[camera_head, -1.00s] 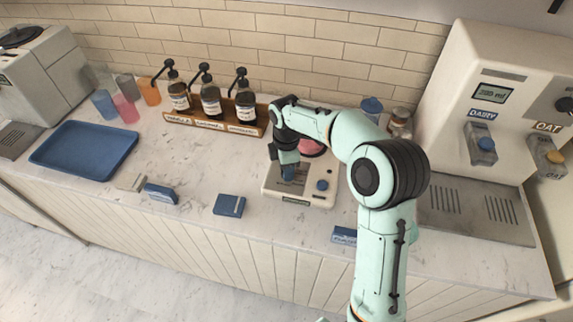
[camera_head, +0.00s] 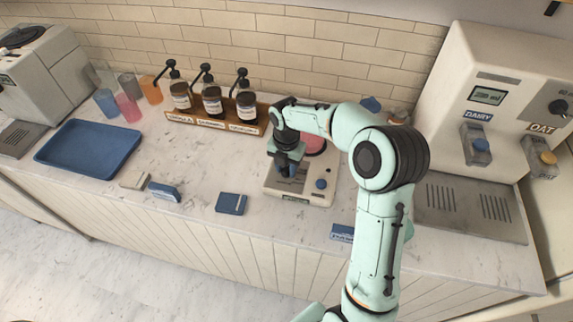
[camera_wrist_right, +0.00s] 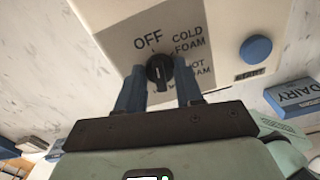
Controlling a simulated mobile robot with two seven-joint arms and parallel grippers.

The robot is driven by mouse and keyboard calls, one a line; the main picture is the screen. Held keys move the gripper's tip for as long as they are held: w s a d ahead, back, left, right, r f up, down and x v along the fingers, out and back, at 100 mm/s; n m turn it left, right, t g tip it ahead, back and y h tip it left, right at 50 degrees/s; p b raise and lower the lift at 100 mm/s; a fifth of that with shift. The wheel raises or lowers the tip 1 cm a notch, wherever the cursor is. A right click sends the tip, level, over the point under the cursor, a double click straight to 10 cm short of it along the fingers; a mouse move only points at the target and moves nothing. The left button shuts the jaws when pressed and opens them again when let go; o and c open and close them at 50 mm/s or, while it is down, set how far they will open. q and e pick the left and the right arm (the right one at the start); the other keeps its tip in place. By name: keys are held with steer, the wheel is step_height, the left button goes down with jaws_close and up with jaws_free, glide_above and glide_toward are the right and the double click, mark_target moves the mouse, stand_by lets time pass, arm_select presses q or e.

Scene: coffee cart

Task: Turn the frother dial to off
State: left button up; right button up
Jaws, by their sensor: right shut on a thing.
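The frother (camera_head: 318,196) is a cream box with a grey panel on the counter in the head view. In the right wrist view its black dial (camera_wrist_right: 159,70) sits on that panel, with OFF printed above it and COLD FOAM and HOT FOAM to its right. A light mark shows on the dial; which label it points to is hard to tell. My right gripper (camera_wrist_right: 159,88) is shut on the dial, one blue finger on each side. In the head view my right gripper (camera_head: 288,168) hides the dial. My left gripper is not in view.
A blue button (camera_wrist_right: 256,49) sits on the frother beside the panel. Syrup bottles in a wooden rack (camera_head: 190,121) stand behind to the left. A blue tray (camera_head: 90,148) lies far left. A milk dispenser (camera_head: 500,75) stands right. Small blue blocks lie along the front edge.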

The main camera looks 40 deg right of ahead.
mark_target(286, 168)
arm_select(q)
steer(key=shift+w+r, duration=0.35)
arm_select(e)
steer(key=shift+w+r+n, duration=0.1)
steer(key=shift+r+n, duration=0.05)
steer(key=shift+n, duration=0.85)
steer(key=o, duration=1)
steer(key=shift+o, duration=0.2)
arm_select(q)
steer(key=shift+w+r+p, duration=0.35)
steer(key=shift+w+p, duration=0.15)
arm_select(e)
step_height(286, 168, up, 13)
steer(key=shift+r, duration=0.15)
